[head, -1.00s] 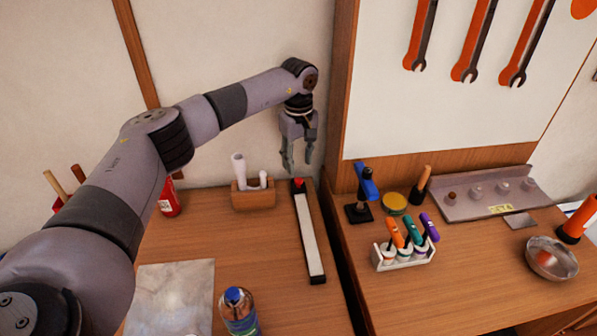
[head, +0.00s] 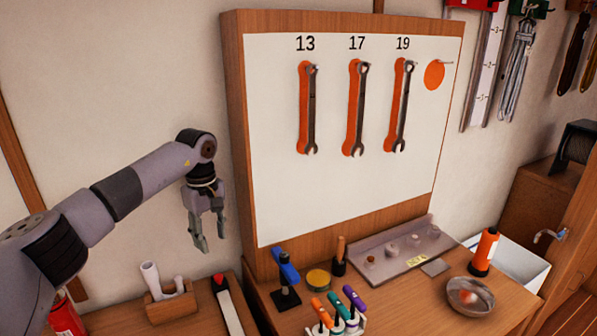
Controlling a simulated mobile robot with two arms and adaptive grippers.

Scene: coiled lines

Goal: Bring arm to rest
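My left gripper (head: 210,238) hangs from my grey arm at the left of the head view. Its fingers point down with a gap between them, and nothing shows between them. It is in the air in front of the wall, just left of the wooden-framed tool board (head: 345,215), and appears above the bench. My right gripper is out of view.
Below the gripper are a wooden holder (head: 172,307) with white pieces and a long strip (head: 231,312) with a red end. On the right bench stand a blue-topped tool (head: 285,272), a metal bowl (head: 470,297) and an orange bottle (head: 484,251). Wrenches (head: 360,108) hang on the board.

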